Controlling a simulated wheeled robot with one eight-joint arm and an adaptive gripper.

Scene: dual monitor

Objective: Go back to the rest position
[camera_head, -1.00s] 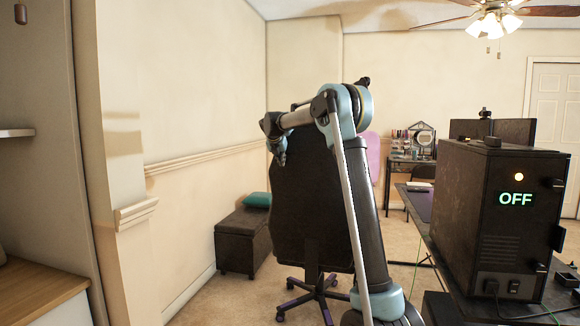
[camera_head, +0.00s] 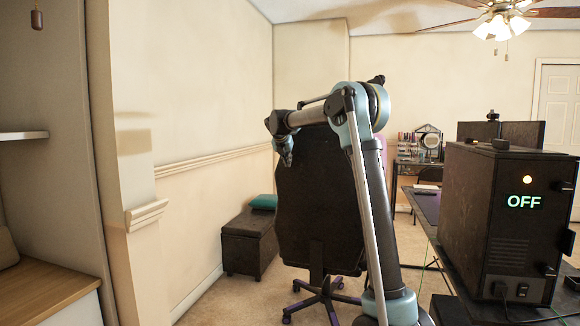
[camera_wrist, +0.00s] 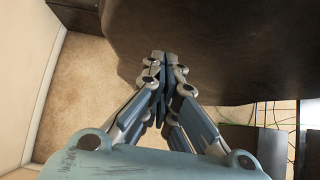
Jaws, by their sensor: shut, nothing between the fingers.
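My arm stands folded in the middle of the head view, with its upper link reaching left. My gripper (camera_head: 286,156) hangs at the left end of that link, pointing down, in front of the black office chair's back. In the wrist view my gripper (camera_wrist: 160,62) is shut with its fingertips together and holds nothing. The chair's dark back (camera_wrist: 220,45) fills the upper right of the wrist view, close beyond the fingertips. Whether the fingers touch it cannot be told.
The black office chair (camera_head: 315,205) stands behind my arm. A dark desk with a black computer case (camera_head: 500,225) reading OFF is at right. A brown ottoman (camera_head: 250,242) with a teal cushion stands by the left wall. Carpet (camera_head: 215,300) between wall and chair is clear.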

